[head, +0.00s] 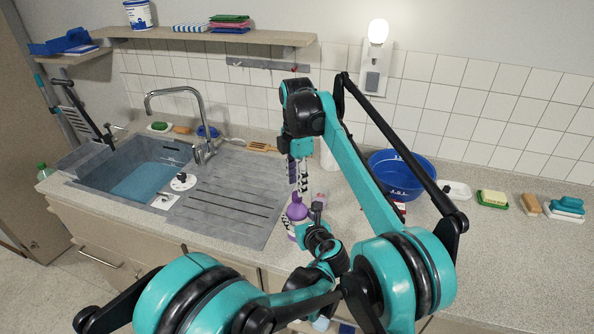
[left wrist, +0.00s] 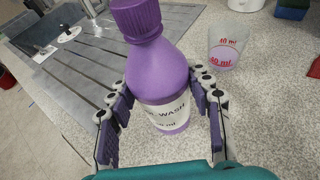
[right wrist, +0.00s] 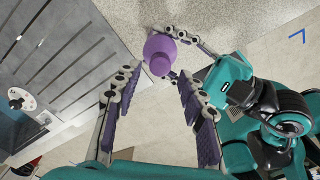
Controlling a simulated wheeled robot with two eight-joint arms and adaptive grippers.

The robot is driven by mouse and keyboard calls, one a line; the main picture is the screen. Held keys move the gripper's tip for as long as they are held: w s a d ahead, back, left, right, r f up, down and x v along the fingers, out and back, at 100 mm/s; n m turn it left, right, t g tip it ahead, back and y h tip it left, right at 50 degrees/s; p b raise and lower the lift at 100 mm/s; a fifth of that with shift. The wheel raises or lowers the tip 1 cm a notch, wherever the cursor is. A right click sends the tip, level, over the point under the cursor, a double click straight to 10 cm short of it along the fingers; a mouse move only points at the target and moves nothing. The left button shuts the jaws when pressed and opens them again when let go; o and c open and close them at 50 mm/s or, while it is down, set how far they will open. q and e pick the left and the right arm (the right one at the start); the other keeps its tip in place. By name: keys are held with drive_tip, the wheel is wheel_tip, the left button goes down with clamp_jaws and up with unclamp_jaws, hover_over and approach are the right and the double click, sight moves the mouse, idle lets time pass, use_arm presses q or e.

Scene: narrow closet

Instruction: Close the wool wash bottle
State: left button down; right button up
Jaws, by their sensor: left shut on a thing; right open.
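The purple wool wash bottle (head: 297,212) stands upright on the worktop beside the sink drainer. The left wrist view shows its white label and purple body (left wrist: 155,75), with a ribbed purple cap (left wrist: 136,14) on its neck. I cannot tell how tight the cap is. My left gripper (head: 307,226) is shut on the bottle's body, one finger on each side. My right gripper (head: 299,181) is open and points down from above the bottle. In the right wrist view its fingers (right wrist: 159,75) are spread, empty, with the cap (right wrist: 160,63) just beyond the fingertips.
A clear measuring cup (left wrist: 226,50) with red marks stands near the bottle. A blue basin (head: 402,172) is to the right, and the sink (head: 140,178) with its tap (head: 198,120) to the left. Soap and sponges lie at the far right. A shelf (head: 205,36) hangs above.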

drive_tip(key=shift+f, duration=1.7)
